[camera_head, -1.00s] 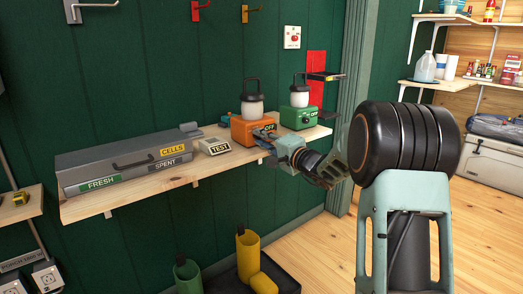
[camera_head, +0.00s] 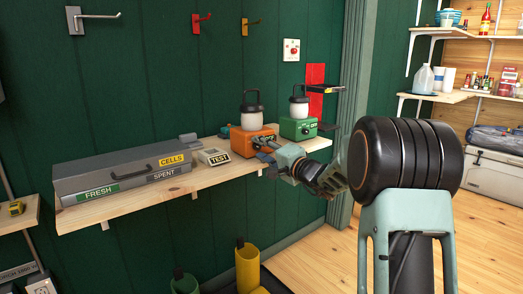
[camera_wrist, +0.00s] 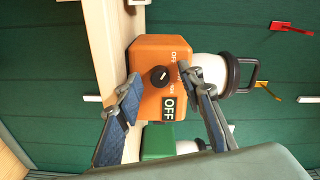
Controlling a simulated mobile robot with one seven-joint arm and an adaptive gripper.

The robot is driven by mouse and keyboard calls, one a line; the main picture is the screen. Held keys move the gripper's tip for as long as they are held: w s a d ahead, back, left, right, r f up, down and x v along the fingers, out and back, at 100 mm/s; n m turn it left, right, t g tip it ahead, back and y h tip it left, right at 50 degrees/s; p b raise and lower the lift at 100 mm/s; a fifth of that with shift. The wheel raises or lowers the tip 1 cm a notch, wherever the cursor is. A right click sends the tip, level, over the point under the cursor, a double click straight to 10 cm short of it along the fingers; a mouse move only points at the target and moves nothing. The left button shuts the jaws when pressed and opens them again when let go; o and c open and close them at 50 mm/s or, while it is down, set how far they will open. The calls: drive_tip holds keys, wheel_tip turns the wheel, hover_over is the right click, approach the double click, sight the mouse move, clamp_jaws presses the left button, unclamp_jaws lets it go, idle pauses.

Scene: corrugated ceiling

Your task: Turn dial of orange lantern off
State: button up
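The orange lantern (camera_head: 243,138) stands on the wooden shelf, with a white globe and dark handle on top. In the wrist view the orange lantern (camera_wrist: 143,56) appears turned sideways. Its black dial (camera_wrist: 159,76) has a white pointer mark, with small lettering beside it. An OFF sign (camera_wrist: 168,108) is next to the dial. My gripper (camera_wrist: 158,74) is open, one finger on each side of the dial, with gaps to it. In the head view my gripper (camera_head: 264,150) is at the lantern's front and partly hides it.
A green lantern (camera_head: 298,127) stands just right of the orange one. A TEST device (camera_head: 214,157) and a grey case (camera_head: 110,177) lie to the left on the shelf (camera_head: 150,201). A red bracket (camera_head: 316,88) is on the wall behind.

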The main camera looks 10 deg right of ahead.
drive_tip(key=v, duration=1.2)
